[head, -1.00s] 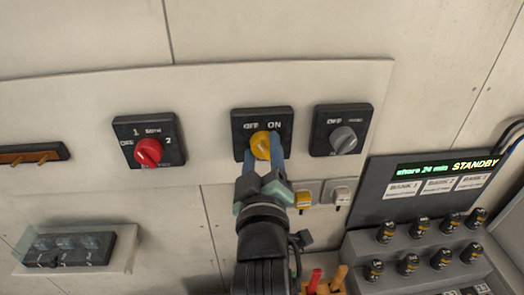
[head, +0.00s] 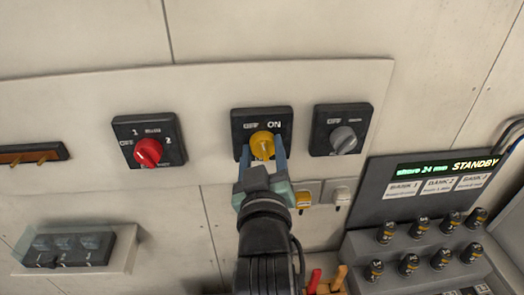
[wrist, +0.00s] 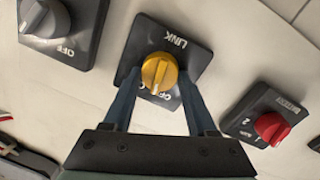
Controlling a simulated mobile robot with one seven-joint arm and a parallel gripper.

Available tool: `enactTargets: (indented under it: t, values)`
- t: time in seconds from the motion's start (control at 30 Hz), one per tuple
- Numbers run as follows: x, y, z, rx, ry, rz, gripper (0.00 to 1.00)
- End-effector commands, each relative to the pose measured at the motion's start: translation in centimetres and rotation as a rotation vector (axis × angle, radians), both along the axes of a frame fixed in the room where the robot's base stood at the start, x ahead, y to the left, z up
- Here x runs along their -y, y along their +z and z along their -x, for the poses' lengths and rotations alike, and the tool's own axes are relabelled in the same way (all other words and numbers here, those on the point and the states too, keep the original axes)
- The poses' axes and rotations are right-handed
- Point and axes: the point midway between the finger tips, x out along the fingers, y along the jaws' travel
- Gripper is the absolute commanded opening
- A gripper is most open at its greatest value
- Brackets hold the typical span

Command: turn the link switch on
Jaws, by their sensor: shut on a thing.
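The link switch is a black square plate (head: 240,116) with a yellow round knob (head: 263,146) and the words OFF and ON above the knob. In the wrist view the plate (wrist: 148,38) reads LINK, and the yellow knob (wrist: 159,72) has a raised ridge that stands nearly upright in that picture. My gripper (head: 262,152) has one blue finger on each side of the knob and is shut on it. The wrist view shows the fingers (wrist: 160,92) flanking the knob and partly covering the lettering near it. I cannot tell exactly which label the ridge points to.
A red-knob switch (head: 148,151) is to the left and a grey-knob switch (head: 343,139) sits close on the right. Below right are small yellow (head: 303,198) and white (head: 342,195) switches. A console with a STANDBY display (head: 447,167) stands at the right.

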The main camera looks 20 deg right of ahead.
Motion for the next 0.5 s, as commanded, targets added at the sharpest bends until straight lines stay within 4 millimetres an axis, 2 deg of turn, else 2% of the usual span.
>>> enactTargets:
  t: [0.5]
  values:
    - [0.23,0.14,0.06,0.128,0.001,-0.448,0.02]
